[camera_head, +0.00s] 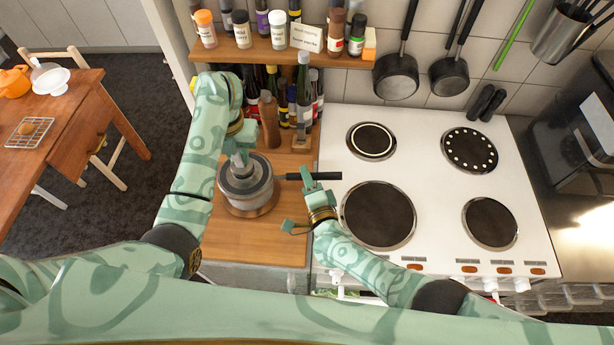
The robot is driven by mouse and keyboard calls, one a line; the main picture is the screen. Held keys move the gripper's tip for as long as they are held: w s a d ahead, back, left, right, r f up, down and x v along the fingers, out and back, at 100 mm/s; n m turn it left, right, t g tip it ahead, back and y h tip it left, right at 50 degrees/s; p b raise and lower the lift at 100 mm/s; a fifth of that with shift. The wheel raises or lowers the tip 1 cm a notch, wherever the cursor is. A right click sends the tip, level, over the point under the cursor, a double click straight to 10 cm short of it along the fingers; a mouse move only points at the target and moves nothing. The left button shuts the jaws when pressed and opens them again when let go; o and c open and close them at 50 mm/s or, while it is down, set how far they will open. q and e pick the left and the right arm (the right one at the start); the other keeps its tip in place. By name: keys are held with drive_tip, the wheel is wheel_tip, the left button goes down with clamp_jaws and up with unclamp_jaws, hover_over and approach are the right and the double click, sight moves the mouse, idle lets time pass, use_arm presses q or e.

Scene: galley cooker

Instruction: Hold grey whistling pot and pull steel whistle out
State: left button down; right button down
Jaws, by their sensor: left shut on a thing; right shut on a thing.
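The grey pot (262,191) stands on the wooden counter to the left of the white cooker, with its dark handle (328,176) pointing right toward the hob. My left gripper (240,163) reaches down from above to the top of the pot. My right gripper (306,178) comes from the lower right and is shut on the pot's handle, to the right of the pot.
A round wooden board (228,209) lies under the pot. A brown pepper mill (270,120) and several bottles stand close behind. The cooker (420,183) has bare hotplates. A spice shelf (260,52) and hanging pans (396,78) are on the back wall.

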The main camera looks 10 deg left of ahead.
use_arm(q)
drive_tip(key=shift+r, duration=1.3)
use_arm(e)
drive_tip(key=shift+d+f, duration=0.1)
drive_tip(key=shift+f, duration=0.05)
use_arm(q)
drive_tip(key=shift+r, duration=0.15)
drive_tip(key=shift+r, duration=0.25)
drive_tip(key=r, duration=0.5)
drive_tip(key=shift+a+r, duration=0.2)
drive_tip(key=a+r, duration=0.1)
drive_tip(key=a, duration=0.8)
drive_tip(key=shift+a+r, duration=0.25)
drive_tip(key=shift+r, duration=0.15)
use_arm(e)
drive_tip(key=c, duration=1.2)
unclamp_jaws()
drive_tip(key=shift+s, duration=0.1)
